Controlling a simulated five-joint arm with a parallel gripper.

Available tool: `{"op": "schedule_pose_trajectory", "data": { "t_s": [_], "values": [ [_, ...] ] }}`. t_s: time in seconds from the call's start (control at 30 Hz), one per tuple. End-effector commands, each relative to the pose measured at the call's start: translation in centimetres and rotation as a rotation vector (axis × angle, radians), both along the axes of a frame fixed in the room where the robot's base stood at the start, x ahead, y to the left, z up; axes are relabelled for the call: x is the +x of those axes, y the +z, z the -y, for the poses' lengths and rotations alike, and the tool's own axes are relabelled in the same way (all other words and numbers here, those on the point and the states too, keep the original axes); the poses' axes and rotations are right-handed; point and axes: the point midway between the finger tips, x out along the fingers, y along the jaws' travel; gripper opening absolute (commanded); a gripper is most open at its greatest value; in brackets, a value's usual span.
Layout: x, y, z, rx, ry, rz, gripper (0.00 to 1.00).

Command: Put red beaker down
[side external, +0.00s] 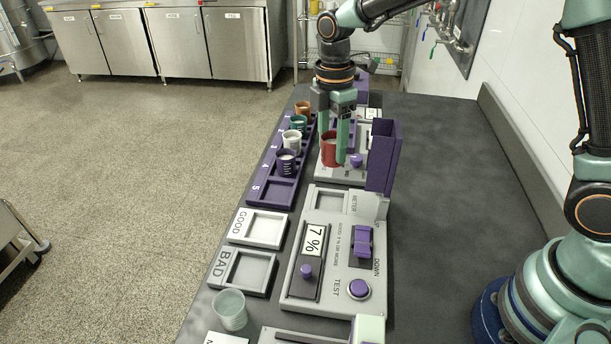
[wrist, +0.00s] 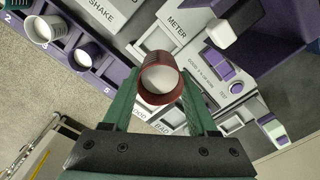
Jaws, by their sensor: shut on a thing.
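My gripper (side external: 334,158), with green fingers, is shut on the red beaker (side external: 328,149). In the side view the beaker hangs upright over the grey machine panels, right of the rack; its height above them is hard to tell. In the wrist view my gripper (wrist: 163,95) has a finger on each side of the red beaker (wrist: 145,66), which has pale contents. The purple rack (side external: 277,192) with numbered slots holds orange (side external: 303,107), teal (side external: 298,123), white (side external: 291,140) and purple (side external: 286,160) beakers. Its slot 5 is empty.
A tall purple box (side external: 384,157) stands close right of my gripper. Empty GOOD (side external: 258,229) and BAD (side external: 243,271) trays lie nearer the camera, beside the meter panel (side external: 335,275) reading 7 %. A clear cup (side external: 229,309) stands at the front. The counter's right side (side external: 440,180) is clear.

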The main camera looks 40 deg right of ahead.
Motion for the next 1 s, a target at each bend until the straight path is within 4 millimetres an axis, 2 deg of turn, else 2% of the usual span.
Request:
{"op": "schedule_pose_trajectory", "data": {
  "t_s": [0.03, 0.2, 0.37, 0.47, 0.57, 0.67, 0.8, 0.9, 1.0],
  "values": [
    [0.1, 1.4, 0.0, 0.002, 0.0, 0.006, 0.0],
    [0.1, 4.9, 0.0, 0.001, 0.0, 0.004, 0.0],
    [0.1, 6.8, -0.1, 0.001, 0.002, 0.002, 0.0],
    [0.0, 7.4, -0.9, 0.001, 0.041, 0.001, 0.0],
    [0.0, 7.6, -3.3, 0.002, 0.161, 0.0, 0.0],
    [-0.4, 7.7, -7.2, 0.005, 0.354, -0.001, 0.0],
    [-1.7, 7.7, -13.3, 0.01, 0.664, 0.0, 0.0],
    [-3.0, 7.6, -17.0, 0.013, 0.858, -0.001, 0.0],
    [-4.2, 7.6, -19.9, 0.015, 1.01, 0.0, 0.0]
  ]
}}
